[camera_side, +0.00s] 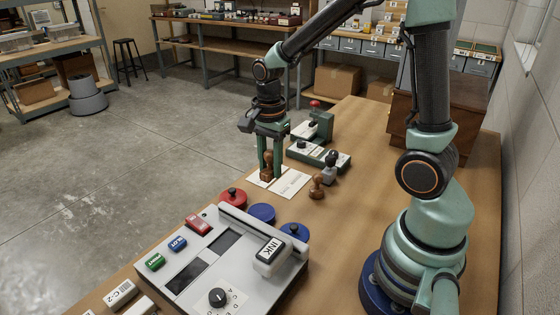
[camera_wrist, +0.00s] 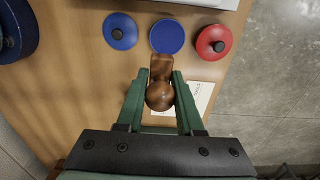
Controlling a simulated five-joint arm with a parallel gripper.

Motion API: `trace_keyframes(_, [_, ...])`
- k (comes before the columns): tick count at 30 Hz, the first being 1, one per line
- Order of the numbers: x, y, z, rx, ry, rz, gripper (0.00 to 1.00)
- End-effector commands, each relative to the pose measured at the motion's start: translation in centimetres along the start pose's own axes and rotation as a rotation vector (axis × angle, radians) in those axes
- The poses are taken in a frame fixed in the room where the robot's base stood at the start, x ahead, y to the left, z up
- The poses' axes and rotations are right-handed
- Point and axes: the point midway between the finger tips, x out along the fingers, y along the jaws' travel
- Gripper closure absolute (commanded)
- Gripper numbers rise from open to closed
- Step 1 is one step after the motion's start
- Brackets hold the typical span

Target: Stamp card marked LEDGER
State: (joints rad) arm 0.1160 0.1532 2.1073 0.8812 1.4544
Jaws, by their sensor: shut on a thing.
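My gripper (camera_side: 269,170) is shut on a brown wooden stamp (camera_wrist: 160,94) with a round knob handle, low over the table. It holds the stamp between its green fingers in both views. A white card (camera_side: 292,184) with faint print lies just right of the gripper. Another white card (camera_side: 257,182) is partly hidden behind the fingers. I cannot read which card says LEDGER. A card edge also shows beside the right finger in the wrist view (camera_wrist: 203,94). Whether the stamp touches a card is unclear. A flat blue ink pad (camera_side: 262,212) is uncovered.
A second wooden stamp (camera_side: 317,188) and a dark-handled stamp (camera_side: 329,172) stand right of the cards. A red knobbed tin (camera_side: 233,197) and a blue knobbed tin (camera_side: 295,231) flank the pad. A grey console (camera_side: 200,283) fills the front. Green devices (camera_side: 318,130) stand behind.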

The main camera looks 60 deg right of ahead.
Motion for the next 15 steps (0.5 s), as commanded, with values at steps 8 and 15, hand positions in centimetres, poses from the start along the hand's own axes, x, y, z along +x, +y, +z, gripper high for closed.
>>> trace_keyframes(8, [3.2,-1.2,2.6,-0.001,0.0,0.001,1.0])
trace_keyframes(15, [4.9,-1.2,2.6,0.001,0.0,0.002,1.0])
